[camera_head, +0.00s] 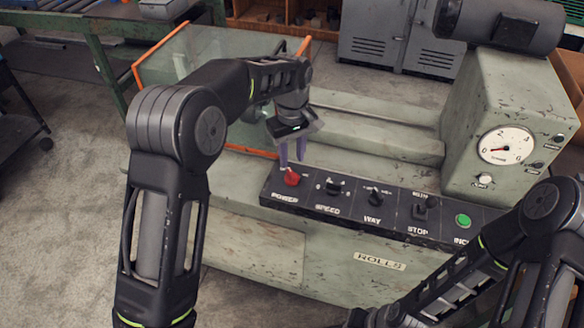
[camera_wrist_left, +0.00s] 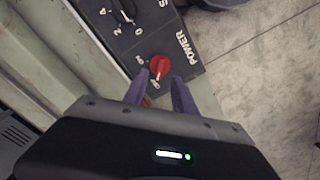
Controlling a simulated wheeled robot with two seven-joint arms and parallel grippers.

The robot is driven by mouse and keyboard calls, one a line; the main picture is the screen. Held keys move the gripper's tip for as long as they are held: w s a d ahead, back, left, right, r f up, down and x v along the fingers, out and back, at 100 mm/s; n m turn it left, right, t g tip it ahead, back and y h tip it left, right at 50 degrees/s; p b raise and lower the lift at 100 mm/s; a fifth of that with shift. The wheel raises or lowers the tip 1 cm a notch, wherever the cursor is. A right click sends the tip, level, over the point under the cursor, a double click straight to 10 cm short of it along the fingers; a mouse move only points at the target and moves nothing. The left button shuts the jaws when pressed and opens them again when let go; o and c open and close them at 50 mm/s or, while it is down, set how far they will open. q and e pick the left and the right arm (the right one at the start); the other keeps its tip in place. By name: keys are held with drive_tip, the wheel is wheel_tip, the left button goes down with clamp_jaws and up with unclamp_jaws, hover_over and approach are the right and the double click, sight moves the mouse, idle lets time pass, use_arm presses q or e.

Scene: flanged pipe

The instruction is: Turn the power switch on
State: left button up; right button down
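The red power switch (camera_head: 292,177) sits at the left end of the dark control panel on the green machine, above the label POWER. It also shows in the left wrist view (camera_wrist_left: 159,67), just beyond the fingertips. My left gripper (camera_head: 292,160) is just above the switch, fingers pointing down and apart, with nothing between them. In the left wrist view its two purple fingers (camera_wrist_left: 158,82) stand open on either side of the near part of the switch. Whether they touch it cannot be told. My right gripper (camera_head: 372,318) is partly visible at the bottom edge; its fingers are unclear.
The control panel (camera_head: 352,206) also has a black SPEED knob (camera_head: 333,187), a WAY knob (camera_head: 375,196), a STOP knob (camera_head: 420,209) and a green button (camera_head: 463,221). An orange-edged clear guard (camera_head: 190,62) stands behind my left arm. A gauge (camera_head: 506,146) is on the right housing.

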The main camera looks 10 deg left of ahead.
sight(292, 173)
use_arm(q)
wheel_tip(292, 173, down, 6)
drive_tip(key=shift+r+p, duration=0.15)
drive_tip(key=shift+p, duration=0.3)
drive_tip(key=shift+c, duration=0.5)
clamp_jaws()
